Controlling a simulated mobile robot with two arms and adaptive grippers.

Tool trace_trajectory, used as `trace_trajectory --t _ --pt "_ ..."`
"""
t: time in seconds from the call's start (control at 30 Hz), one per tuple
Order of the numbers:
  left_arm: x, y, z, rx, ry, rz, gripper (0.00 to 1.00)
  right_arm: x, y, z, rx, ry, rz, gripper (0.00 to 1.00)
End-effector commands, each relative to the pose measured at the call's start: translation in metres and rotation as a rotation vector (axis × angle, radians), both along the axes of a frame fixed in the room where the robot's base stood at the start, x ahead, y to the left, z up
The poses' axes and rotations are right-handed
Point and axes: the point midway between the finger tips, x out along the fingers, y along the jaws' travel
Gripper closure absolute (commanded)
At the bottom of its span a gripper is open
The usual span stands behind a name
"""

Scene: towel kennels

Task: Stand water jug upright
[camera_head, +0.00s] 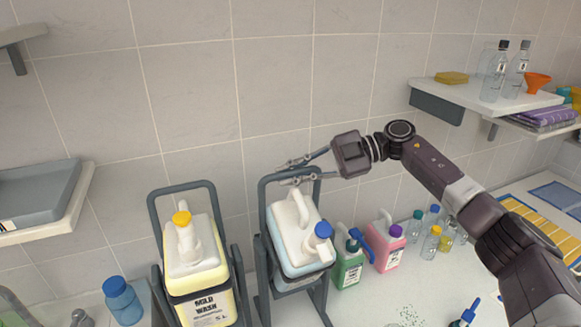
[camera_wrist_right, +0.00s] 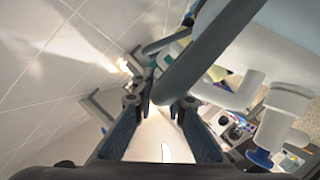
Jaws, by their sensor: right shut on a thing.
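The water jug (camera_head: 290,222) is a white jug with a blue cap (camera_head: 323,230). It sits in a dark grey tilting cradle (camera_head: 263,240), leaning forward with its cap toward the front right. My right gripper (camera_head: 283,174) is at the top of this cradle's tall hoop handle, behind and above the jug, and is shut on the handle bar. In the right wrist view the thick grey bar (camera_wrist_right: 205,55) runs up from between the fingers (camera_wrist_right: 163,118); their exact contact is hard to make out. My left gripper is not in view.
A yellow Mild Wash jug (camera_head: 200,285) stands in a similar cradle to the left. Green (camera_head: 349,262) and pink (camera_head: 386,243) bottles stand close on the right, with small bottles beyond. A wall shelf (camera_head: 480,98) holds bottles at upper right. The tiled wall is close behind.

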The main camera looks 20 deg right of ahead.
Motion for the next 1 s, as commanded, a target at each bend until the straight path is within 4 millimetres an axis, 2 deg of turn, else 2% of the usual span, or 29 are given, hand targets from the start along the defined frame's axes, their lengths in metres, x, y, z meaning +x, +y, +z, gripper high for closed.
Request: trace_trajectory --t 0.03,0.53,0.57,0.7,1.0 --pt "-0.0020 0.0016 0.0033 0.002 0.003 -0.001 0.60 0.0009 0.0001 0.0045 0.003 0.006 0.001 1.00" --pt "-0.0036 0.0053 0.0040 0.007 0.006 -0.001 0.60 0.0020 0.0002 0.0018 0.003 0.021 0.002 1.00" --pt "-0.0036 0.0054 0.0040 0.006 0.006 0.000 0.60 0.0020 0.0002 0.0018 0.003 0.021 0.002 0.85" --pt "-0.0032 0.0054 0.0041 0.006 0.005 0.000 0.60 0.0018 0.0001 0.0008 0.002 0.022 0.002 0.70" --pt "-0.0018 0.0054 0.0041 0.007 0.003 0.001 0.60 0.0015 0.0001 -0.0016 -0.002 0.025 0.003 0.70"
